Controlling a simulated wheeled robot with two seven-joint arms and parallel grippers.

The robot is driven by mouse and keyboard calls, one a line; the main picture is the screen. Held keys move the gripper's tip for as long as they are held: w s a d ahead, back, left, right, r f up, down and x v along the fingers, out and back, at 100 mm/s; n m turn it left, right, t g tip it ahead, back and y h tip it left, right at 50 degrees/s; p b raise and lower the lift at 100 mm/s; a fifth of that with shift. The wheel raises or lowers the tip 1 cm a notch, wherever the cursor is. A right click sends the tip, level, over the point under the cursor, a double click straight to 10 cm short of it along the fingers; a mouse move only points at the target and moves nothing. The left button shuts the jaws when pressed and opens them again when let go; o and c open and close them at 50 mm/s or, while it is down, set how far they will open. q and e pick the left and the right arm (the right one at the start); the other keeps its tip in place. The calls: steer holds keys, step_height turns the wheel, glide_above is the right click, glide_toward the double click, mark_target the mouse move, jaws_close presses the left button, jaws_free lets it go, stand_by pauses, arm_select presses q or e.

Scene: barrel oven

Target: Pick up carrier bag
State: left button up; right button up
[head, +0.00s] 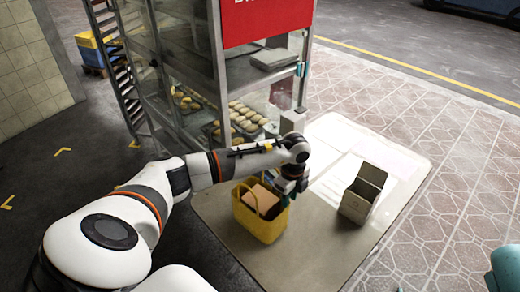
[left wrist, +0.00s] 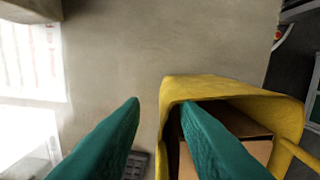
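The yellow carrier bag (head: 262,226) stands upright on the pale counter, with a brown box-like item (head: 262,198) inside. My left gripper (head: 289,188) is at the bag's upper right rim. In the left wrist view, the gripper (left wrist: 159,102) is open, its two teal fingers apart. One finger overlaps the opening of the bag (left wrist: 225,88) and the other is outside it, with the bag's near edge between them. Whether either finger touches the bag cannot be told. A teal part of my right gripper (head: 504,268) shows at the lower right edge; its fingers are mostly cut off.
A white open box (head: 362,195) stands on the counter (head: 315,245) right of the bag. A glass display case (head: 205,85) with trays of bread rolls rises behind. The counter's front is clear. Tiled paving lies to the right.

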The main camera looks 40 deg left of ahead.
arm_select(q)
steer(key=shift+f, duration=0.4)
jaws_close()
steer(key=shift+r, duration=0.1)
